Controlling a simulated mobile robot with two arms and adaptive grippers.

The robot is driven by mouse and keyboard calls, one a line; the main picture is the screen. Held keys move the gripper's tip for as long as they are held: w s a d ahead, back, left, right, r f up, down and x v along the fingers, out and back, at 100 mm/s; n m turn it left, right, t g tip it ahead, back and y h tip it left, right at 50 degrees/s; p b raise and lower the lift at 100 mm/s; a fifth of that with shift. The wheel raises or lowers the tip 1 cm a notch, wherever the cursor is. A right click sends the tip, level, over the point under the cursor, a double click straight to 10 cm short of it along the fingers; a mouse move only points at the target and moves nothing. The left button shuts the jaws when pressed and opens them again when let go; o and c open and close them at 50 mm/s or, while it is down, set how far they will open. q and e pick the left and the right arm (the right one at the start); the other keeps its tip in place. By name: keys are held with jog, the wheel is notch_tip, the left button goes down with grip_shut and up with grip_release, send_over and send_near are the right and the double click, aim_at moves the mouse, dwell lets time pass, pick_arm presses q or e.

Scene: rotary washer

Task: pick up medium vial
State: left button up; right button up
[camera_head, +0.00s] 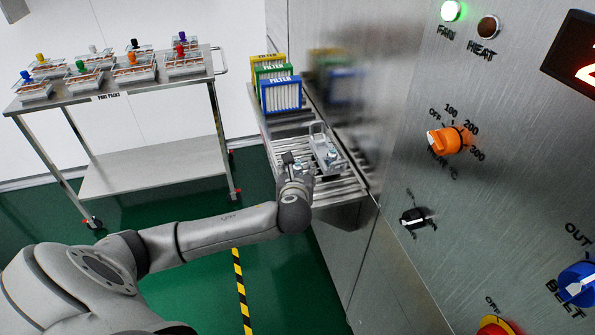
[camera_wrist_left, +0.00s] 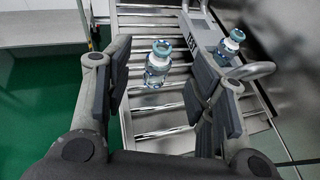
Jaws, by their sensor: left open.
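My left gripper (camera_head: 303,167) reaches over the roller shelf beside the steel machine, and its fingers stand apart in the left wrist view (camera_wrist_left: 162,85). A clear vial with a blue-grey cap (camera_wrist_left: 158,65) shows in the gap between the fingers, with rollers around it; I see no finger touching it. A second capped vial (camera_wrist_left: 231,42) stands to the right, by a metal carrier marked TEST (camera_wrist_left: 193,42). The carrier (camera_head: 322,140) also shows in the head view. I cannot tell from size which vial is the medium one. My right gripper is not in view.
The roller shelf (camera_head: 284,127) also bears yellow, green and blue filters (camera_head: 281,96) at its far end. The machine wall (camera_head: 375,110) rises close on the right. A cart (camera_head: 150,85) with several coloured-knob packs stands at the left, with open green floor before it.

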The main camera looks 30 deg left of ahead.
aim_at(297, 166)
pick_arm(q)
jog(key=shift+p+x, duration=0.5)
jog(key=shift+x, duration=2.15)
jog(key=c, duration=0.9)
